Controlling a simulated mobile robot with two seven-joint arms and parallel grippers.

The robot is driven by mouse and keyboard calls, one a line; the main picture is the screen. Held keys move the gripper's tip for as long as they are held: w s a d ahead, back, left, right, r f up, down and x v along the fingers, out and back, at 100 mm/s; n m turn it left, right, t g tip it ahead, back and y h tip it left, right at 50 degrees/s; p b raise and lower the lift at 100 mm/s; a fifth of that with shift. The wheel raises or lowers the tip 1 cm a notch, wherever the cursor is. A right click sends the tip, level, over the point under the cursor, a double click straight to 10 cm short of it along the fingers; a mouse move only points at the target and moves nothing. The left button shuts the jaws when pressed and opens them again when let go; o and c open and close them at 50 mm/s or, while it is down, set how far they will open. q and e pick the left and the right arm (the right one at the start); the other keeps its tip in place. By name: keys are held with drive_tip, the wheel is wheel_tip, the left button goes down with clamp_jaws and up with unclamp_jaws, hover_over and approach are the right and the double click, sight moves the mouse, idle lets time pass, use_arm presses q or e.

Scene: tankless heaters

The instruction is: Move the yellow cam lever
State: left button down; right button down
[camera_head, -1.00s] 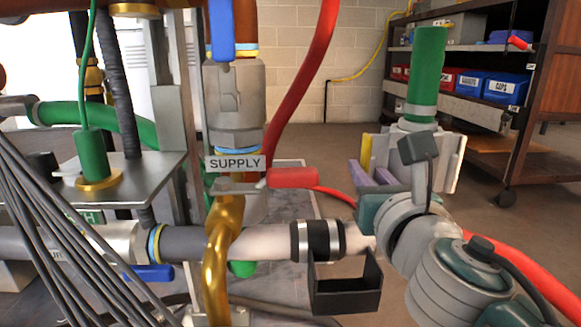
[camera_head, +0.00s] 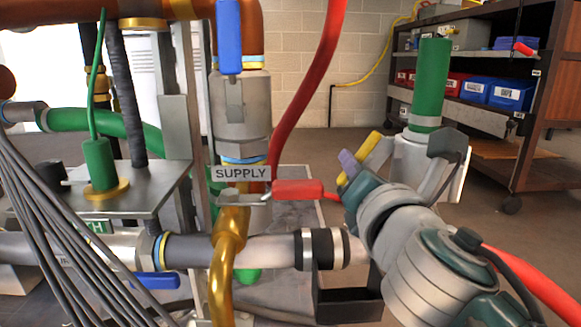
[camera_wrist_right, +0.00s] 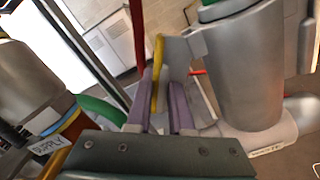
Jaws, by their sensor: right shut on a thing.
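The yellow cam lever (camera_head: 360,157) slants down and to the left, beside the grey coupling (camera_head: 418,158) under a green hose. My right gripper (camera_head: 349,163), with purple fingers, is shut on the lever, left of the coupling. In the right wrist view the yellow lever (camera_wrist_right: 157,72) shows between the two purple fingers (camera_wrist_right: 167,108). The lever's lower end is partly hidden by the fingers and wrist. My left gripper is not in view.
A red-handled valve (camera_head: 297,189) is close to the left of my right gripper, by the SUPPLY tag (camera_head: 241,173). A black bracket (camera_head: 348,300) and pipe lie below. A brown shelf cart (camera_head: 490,110) with bins stands behind, and a red hose runs lower right.

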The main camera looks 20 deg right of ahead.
drive_tip(key=r+m, duration=0.1)
drive_tip(key=m, duration=0.1)
drive_tip(key=r+m+p, duration=0.1)
drive_tip(key=m, duration=0.1)
drive_tip(key=shift+w+a+r+m, duration=0.1)
drive_tip(key=shift+a+r+m, duration=0.1)
drive_tip(key=shift+a+m, duration=0.15)
drive_tip(key=shift+r+m+p, duration=0.45)
drive_tip(key=shift+r+m, duration=0.2)
drive_tip(key=shift+m, duration=0.6)
drive_tip(key=shift+d+r+m+p, duration=0.1)
drive_tip(key=shift+r+m+p, duration=0.2)
drive_tip(key=shift+m, duration=0.5)
drive_tip(key=shift+d+r+m+p, duration=0.15)
drive_tip(key=shift+r+m, duration=0.25)
drive_tip(key=shift+m, duration=0.4)
drive_tip(key=c, duration=1.1)
unclamp_jaws()
